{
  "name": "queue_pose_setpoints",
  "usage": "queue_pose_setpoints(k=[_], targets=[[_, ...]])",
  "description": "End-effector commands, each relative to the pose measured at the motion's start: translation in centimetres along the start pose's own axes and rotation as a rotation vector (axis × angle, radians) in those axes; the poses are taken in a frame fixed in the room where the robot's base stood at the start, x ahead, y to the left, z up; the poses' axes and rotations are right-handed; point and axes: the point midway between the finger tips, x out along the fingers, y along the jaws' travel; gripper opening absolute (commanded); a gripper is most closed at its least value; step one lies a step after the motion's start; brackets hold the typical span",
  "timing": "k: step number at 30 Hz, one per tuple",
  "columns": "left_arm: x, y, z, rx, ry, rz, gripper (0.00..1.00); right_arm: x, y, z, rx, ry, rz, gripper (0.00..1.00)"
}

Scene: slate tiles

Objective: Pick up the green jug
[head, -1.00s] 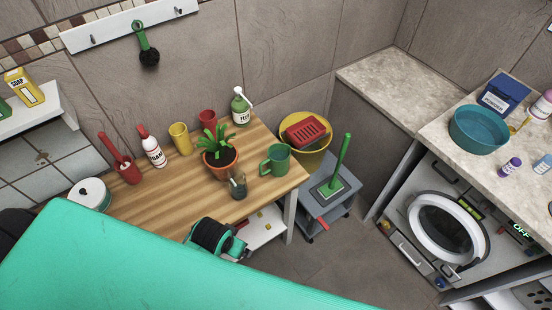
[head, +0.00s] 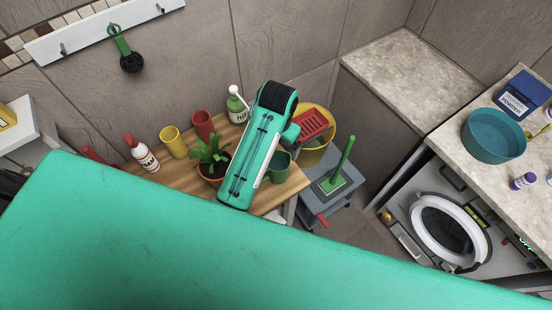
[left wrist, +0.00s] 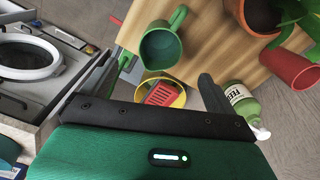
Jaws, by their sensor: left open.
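The green jug (head: 281,163) stands near the right end of the wooden table (head: 284,194), partly hidden behind my left arm in the head view. In the left wrist view the jug (left wrist: 160,48) shows its open top, with its handle towards the top edge of the picture. My left gripper (left wrist: 165,70) is open and empty, its two fingers apart on either side of the view. The jug lies beyond the fingertips, not between them. In the head view my left forearm and wrist hide most of the gripper. My right gripper is not in view.
A potted plant (head: 210,154), red cup (head: 202,124), yellow cup (head: 173,142) and green bottle (head: 237,107) stand left of the jug. A yellow bucket (head: 318,150) with a red item (head: 312,124) is beyond the table's right end, near a grey cart (head: 322,202).

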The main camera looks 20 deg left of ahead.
Motion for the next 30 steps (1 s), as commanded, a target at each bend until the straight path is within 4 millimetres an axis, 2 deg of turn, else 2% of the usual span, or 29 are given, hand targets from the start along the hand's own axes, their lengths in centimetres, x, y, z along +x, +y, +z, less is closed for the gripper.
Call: queue_pose_setpoints(k=[4, 12, 16, 23, 27, 30], targets=[[1.0, 0.1, -0.2, 0.004, -0.013, 0.002, 0.93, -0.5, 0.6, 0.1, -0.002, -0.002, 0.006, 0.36], [6.2, 0.1, -0.2, 0.004, -0.011, 0.001, 0.93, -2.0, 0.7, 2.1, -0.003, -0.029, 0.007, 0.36], [7.8, 0.1, -0.2, 0.004, -0.009, 0.001, 0.93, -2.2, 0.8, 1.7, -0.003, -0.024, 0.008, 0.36], [9.1, -0.1, 0.0, 0.004, -0.010, 0.001, 0.93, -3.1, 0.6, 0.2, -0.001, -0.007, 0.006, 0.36], [10.8, -0.3, 0.2, 0.003, -0.011, 0.001, 0.93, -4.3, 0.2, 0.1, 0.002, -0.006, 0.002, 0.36], [12.2, -0.3, 0.1, 0.003, -0.010, 0.001, 0.93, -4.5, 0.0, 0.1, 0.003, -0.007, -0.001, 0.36]])
